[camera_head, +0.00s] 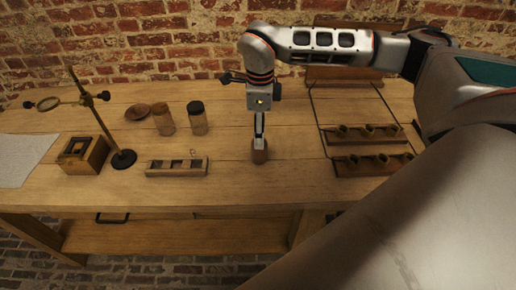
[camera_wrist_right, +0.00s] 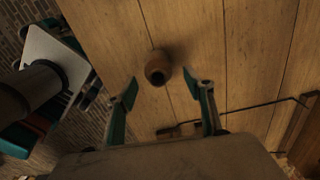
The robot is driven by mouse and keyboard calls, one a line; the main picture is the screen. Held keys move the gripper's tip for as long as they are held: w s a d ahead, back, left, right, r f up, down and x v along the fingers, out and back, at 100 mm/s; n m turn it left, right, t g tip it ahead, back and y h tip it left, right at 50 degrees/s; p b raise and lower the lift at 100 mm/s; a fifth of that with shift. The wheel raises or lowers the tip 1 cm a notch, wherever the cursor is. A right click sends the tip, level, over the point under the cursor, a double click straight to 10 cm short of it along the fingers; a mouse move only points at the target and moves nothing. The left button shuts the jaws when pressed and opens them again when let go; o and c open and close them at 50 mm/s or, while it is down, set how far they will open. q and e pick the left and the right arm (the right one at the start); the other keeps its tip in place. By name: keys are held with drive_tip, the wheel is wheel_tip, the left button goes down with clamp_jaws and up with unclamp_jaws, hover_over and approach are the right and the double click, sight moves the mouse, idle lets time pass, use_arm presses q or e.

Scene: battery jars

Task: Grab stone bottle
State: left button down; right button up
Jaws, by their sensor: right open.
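A small brown stone bottle (camera_head: 260,156) stands on the wooden workbench, right of the bench's middle. In the right wrist view, the bottle (camera_wrist_right: 156,70) shows its dark round mouth. My right gripper (camera_head: 260,142) points down at the bottle from above, and its fingers partly cover the bottle's top in the head view. In the wrist view, the right gripper (camera_wrist_right: 160,78) is open, with its fingers on either side of the bottle's line. The bottle looks just past the fingertips; I cannot tell the exact gap. My left gripper is not in view.
A slotted wooden block (camera_head: 177,168) lies left of the bottle, with two jars (camera_head: 197,118) behind it. A wire-framed rack (camera_head: 370,163) with small cups stands at the right. A magnifier stand (camera_head: 123,158) and wooden box (camera_head: 83,155) are far left. Bench around the bottle is clear.

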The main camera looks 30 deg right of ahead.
wheel_tip(320, 180, down, 5)
drive_tip(key=shift+a+f, duration=0.1)
idle(0.3)
drive_tip(key=c, duration=1.3)
